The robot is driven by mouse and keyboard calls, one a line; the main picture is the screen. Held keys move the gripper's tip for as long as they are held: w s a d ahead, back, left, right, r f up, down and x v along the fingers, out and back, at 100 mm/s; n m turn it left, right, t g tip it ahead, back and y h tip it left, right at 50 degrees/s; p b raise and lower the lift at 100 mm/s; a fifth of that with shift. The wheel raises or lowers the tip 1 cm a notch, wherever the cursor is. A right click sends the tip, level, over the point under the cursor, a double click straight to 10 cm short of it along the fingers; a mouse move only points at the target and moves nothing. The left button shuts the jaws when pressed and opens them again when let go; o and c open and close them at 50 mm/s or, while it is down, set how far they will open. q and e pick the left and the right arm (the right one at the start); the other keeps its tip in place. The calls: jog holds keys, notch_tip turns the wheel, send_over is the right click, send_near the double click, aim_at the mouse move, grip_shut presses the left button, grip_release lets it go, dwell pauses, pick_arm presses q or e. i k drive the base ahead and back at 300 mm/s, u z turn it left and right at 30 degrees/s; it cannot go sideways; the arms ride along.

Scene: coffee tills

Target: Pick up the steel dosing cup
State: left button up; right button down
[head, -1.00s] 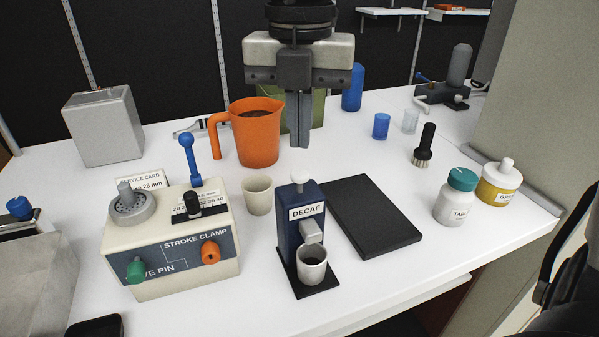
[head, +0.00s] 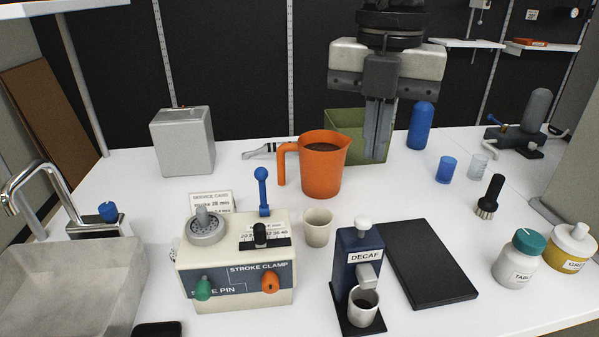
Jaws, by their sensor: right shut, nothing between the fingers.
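No cup that is plainly steel shows. A pale grey cup (head: 363,307) stands upright under the spout of the dark blue DECAF dispenser (head: 358,247); its inside is dark, and I cannot tell whether it is metal. A plain cream cup (head: 318,228) stands behind and left of that dispenser. My right gripper (head: 376,157) hangs with its fingers down, shut and empty, right of the orange jug (head: 324,170) and in front of the green bin (head: 345,128). It is apart from both cups, farther back and higher. My left gripper is not in view.
A cream machine (head: 237,262) with knobs and a blue lever stands left of the dispenser. A black slab (head: 425,265) lies right of it. A sink (head: 70,285) is at left, and jars (head: 522,258) are at right.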

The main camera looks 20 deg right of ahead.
aim_at(363, 304)
jog(key=k, duration=1)
